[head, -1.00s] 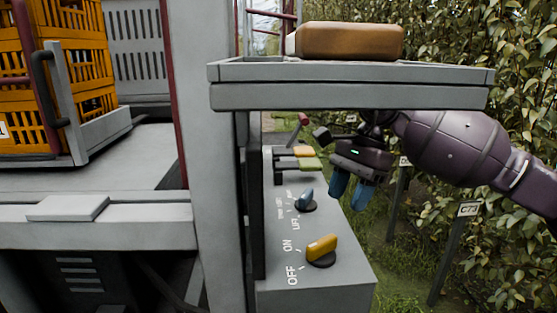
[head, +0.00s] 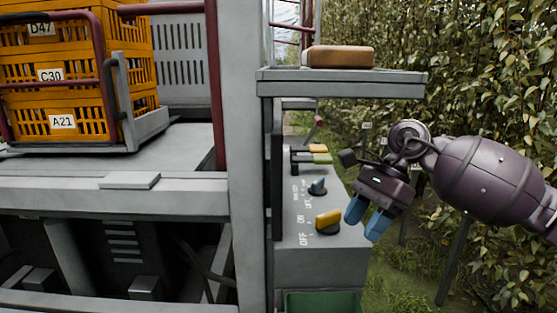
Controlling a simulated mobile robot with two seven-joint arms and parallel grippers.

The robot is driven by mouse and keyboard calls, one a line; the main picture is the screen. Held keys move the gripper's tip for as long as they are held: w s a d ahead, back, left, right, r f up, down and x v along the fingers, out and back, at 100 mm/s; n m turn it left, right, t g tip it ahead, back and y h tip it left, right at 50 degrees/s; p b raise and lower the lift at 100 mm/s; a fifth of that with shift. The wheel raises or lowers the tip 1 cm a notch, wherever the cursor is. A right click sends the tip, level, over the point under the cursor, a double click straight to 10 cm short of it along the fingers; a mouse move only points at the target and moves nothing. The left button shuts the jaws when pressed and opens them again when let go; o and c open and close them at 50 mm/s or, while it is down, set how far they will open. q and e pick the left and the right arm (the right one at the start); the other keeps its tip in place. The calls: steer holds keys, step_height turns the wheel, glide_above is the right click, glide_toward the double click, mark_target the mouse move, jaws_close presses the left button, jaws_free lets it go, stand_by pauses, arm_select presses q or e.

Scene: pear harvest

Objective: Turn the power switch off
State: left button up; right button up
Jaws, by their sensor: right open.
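The power switch is a yellow knob (head: 328,219) on a dark round base, on the sloped top of a grey control box (head: 350,262). The words ON and OFF are printed to its left. Its handle lies roughly sideways; I cannot tell for sure which mark it points at. My right gripper (head: 366,217) is just right of the knob in the picture, with its two blue fingers pointing down, apart and empty. It does not visibly touch the knob. My left gripper is out of view.
A grey shelf (head: 340,84) with a brown block (head: 340,56) overhangs behind. A grey post (head: 245,150) stands left; foliage (head: 480,80) fills the right.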

steer(key=s+f+m+t+y, duration=0.1)
steer(key=s+f+m+y, duration=0.3)
steer(key=f+m+y, duration=0.5)
steer(key=s+d+f+m+t, duration=0.4)
steer(key=d+f+m+t, duration=0.7)
steer(key=m, duration=0.8)
steer(key=s+d+f+m+h, duration=0.7)
steer(key=s+d+m, duration=0.2)
steer(key=s+m, duration=0.1)
steer(key=s+d+f+m+h, duration=0.8)
steer(key=s+d+m, duration=0.1)
steer(key=s+m, duration=0.15)
steer(key=a+f+m+t+p, duration=0.1)
steer(key=a+f+m+t, duration=0.1)
steer(key=a+m, duration=0.7)
steer(key=a+f, duration=0.1)
steer(key=a, duration=0.7)
steer(key=shift+a, duration=0.2)
steer(key=shift+c, duration=0.4)
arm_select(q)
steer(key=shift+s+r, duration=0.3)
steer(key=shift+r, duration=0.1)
arm_select(e)
steer(key=shift+s, duration=0.1)
